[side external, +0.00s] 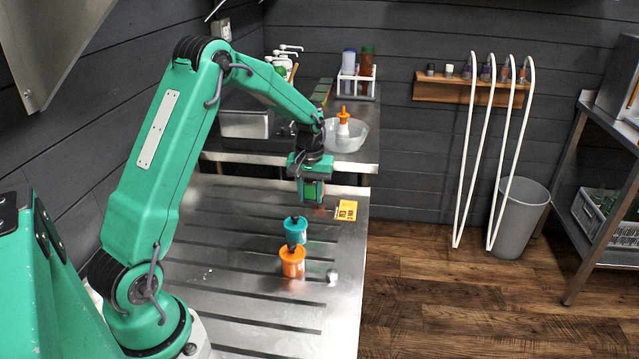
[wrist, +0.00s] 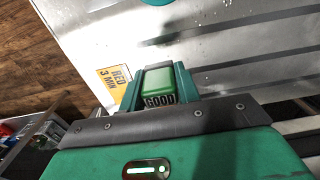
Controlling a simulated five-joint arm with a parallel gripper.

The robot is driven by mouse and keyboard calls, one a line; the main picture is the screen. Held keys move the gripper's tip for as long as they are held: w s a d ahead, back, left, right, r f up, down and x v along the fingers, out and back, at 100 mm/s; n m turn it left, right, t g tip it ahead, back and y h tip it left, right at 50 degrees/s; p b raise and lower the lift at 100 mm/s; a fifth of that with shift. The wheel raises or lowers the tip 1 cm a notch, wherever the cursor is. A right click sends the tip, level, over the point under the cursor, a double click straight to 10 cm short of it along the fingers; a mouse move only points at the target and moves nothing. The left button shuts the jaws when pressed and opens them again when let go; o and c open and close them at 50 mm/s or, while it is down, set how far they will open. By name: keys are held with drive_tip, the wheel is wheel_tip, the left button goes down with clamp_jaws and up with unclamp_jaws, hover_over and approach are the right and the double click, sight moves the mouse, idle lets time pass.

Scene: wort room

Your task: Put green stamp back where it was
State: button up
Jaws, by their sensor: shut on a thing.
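The green stamp (wrist: 158,82) sits between the two fingers of my gripper (wrist: 160,78) in the wrist view, with the word GOOD on its near side. In the side view my gripper (side external: 311,190) points down at the far right part of the steel table, and the green stamp (side external: 313,187) shows only partly between the fingers. I cannot tell whether the stamp's underside touches the table. A yellow card (side external: 346,210) lies on the table just right of my gripper; in the wrist view this card (wrist: 115,82) reads RED 3 MIN.
A clear bowl (side external: 347,135) stands on the counter behind.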

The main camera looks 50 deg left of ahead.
sight(309, 215)
drive_tip(key=shift+w+a+f, duration=0.1)
drive_tip(key=shift+a+f, duration=0.3)
drive_tip(key=shift+a, duration=0.35)
drive_tip(key=shift+f, duration=0.1)
drive_tip(key=shift+f, duration=1.9)
drive_tip(key=shift+f, duration=0.15)
drive_tip(key=o, duration=0.8)
